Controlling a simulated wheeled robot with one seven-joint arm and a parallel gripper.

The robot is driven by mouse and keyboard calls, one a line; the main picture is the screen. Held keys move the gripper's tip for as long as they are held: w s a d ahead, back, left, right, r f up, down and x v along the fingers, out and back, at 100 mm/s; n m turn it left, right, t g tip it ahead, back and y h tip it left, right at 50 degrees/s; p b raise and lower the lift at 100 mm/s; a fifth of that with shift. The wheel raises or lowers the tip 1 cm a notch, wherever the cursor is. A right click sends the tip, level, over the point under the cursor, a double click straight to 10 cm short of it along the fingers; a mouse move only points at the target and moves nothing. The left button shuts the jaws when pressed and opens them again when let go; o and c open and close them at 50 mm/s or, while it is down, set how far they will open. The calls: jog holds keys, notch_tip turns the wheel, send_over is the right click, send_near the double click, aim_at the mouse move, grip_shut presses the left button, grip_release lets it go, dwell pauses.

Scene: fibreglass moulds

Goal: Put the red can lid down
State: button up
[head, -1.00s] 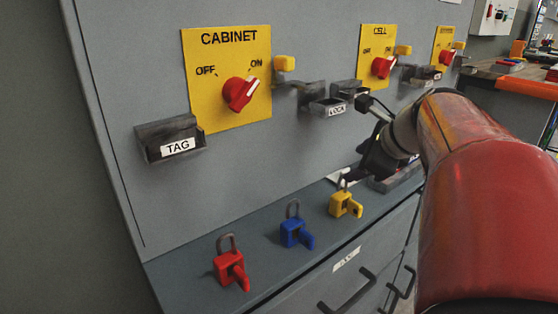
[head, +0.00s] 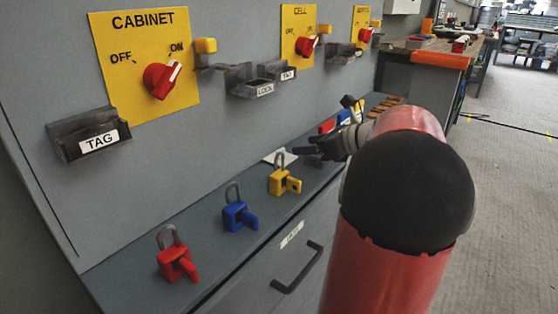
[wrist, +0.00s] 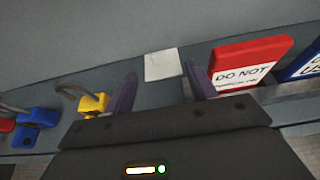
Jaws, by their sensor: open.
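I cannot make out a red can lid in either view. My gripper (head: 303,154) is over the grey ledge (head: 215,262) below the panel. Its two dark fingers show apart in the wrist view (wrist: 158,82), with nothing held between them. A small white card (wrist: 163,64) lies on the ledge just beyond the fingertips, and it also shows in the head view (head: 280,157). A red tag (wrist: 250,55) reading "DO NOT" is right of the fingers.
Red (head: 176,260), blue (head: 238,214) and yellow (head: 283,180) padlocks stand along the ledge. A TAG holder (head: 88,134) and red rotary switch (head: 161,80) are on the panel. A bench with an orange edge (head: 440,58) stands behind; floor at right is open.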

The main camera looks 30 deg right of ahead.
aim_at(287, 160)
jog(key=x, duration=0.7)
jog(key=shift+w+a+f, duration=0.15)
jog(key=shift+a+f, duration=0.05)
jog(key=shift+f, duration=0.1)
jog(key=c, duration=1.1)
jog(key=shift+r, duration=0.1)
